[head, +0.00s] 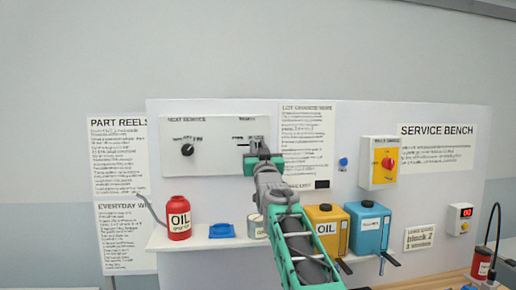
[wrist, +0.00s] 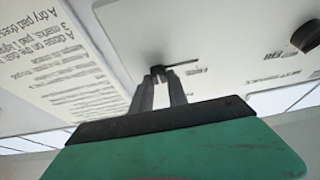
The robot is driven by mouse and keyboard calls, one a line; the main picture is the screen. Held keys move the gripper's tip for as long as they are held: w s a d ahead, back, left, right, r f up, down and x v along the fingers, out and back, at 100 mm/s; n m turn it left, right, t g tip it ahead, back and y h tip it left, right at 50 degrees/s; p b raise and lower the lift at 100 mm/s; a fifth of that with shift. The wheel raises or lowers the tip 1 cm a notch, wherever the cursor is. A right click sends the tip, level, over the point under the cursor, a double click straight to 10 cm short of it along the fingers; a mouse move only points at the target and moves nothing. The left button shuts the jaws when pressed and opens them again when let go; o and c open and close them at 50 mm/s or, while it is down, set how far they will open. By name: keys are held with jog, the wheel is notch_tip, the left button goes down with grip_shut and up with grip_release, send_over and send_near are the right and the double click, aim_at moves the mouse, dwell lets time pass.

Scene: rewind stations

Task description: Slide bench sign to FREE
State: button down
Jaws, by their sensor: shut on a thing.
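The bench sign is a slot with small lettering on the right part of a white wall panel (head: 215,160), under a heading at its top right. In the wrist view the panel (wrist: 235,25) is seen at a steep angle, and a dark slider knob (wrist: 157,66) sits at one end of a thin dark slot (wrist: 182,64). My gripper (head: 262,148) reaches up to the sign and hides part of it in the head view. In the wrist view my gripper's fingers (wrist: 160,74) are close together on the knob. The small lettering beside the slot is too blurred to read surely.
A black rotary dial (head: 187,149) is on the panel's left. Below, a shelf (head: 190,243) holds a red oil can (head: 179,217), a blue tray (head: 222,230) and a pale tin (head: 256,226). Yellow (head: 327,229) and blue (head: 367,228) containers stand right of my arm.

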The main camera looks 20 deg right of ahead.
jog(key=a+b, duration=0.1)
jog(key=a, duration=0.2)
jog(key=w+a+b, duration=0.1)
jog(key=a, duration=0.2)
jog(key=shift+w, duration=0.1)
jog(key=shift+a, duration=0.1)
jog(key=c, duration=1.3)
grip_release()
jog(key=shift+a, duration=0.15)
jog(key=shift+s+f, duration=0.2)
jog(key=shift+s, duration=0.05)
jog(key=b+v, duration=0.3)
jog(key=v, duration=0.4)
jog(key=shift+b, duration=0.35)
